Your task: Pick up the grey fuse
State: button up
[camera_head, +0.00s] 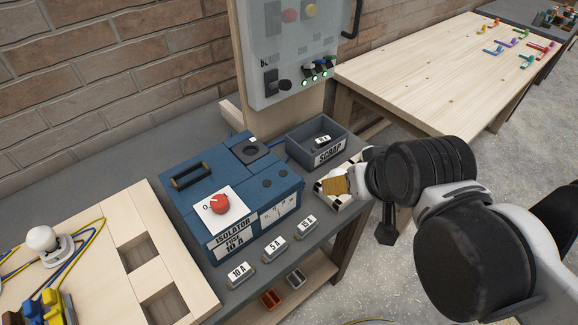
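Several small grey blocks with white labels stand along the bench's front edge: one marked 10 A (241,274), one marked 5 A (275,250) and one marked 15 A (306,228). Another small labelled piece (322,141) lies in the grey SCRAP bin (340,152). I cannot tell which of these is the grey fuse, or whether the blocks are fuses or holders. My gripper (347,184) is at the bench's right end, in front of the SCRAP bin and right of the 15 A block. A tan square piece (335,186) shows at its tip. Its fingers are too unclear to read.
A blue isolator box (175,194) with a red knob (220,205) stands behind the labelled blocks. A grey control panel (290,45) rises behind. A wooden board with wiring (120,235) is at left. A wooden table (440,75) stands at upper right.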

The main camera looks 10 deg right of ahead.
aim_at(244, 272)
jog(key=u, duration=1.2)
